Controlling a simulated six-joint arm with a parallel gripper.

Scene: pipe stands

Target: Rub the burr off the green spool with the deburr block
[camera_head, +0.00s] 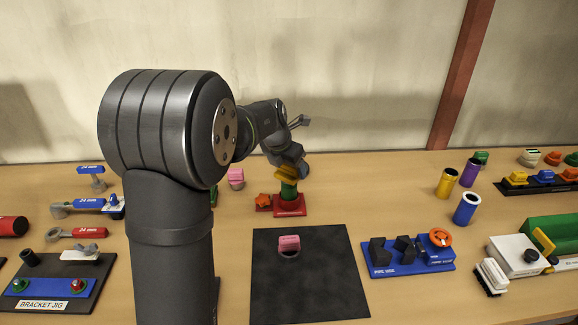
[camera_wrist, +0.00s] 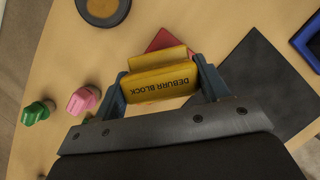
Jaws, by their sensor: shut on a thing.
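My gripper (camera_wrist: 163,88) is shut on the yellow deburr block (camera_wrist: 160,82), with one finger at each end and its black lettering facing the wrist camera. In the head view, the block (camera_head: 286,173) is at the top of the green spool (camera_head: 288,190); I cannot tell whether they touch. The spool stands upright in a red stand (camera_head: 290,209) with an orange knob (camera_head: 263,199) at its left. In the wrist view, the block hides the spool, and only part of the red stand (camera_wrist: 166,39) shows beyond it. The burr cannot be made out.
A black mat (camera_head: 310,287) with a pink-topped piece (camera_head: 289,243) lies in front of the stand. A blue vise base (camera_head: 413,266) is right of it. Pink (camera_head: 236,178) and green pieces stand left of the red stand. Yellow, purple and blue tubes stand farther right.

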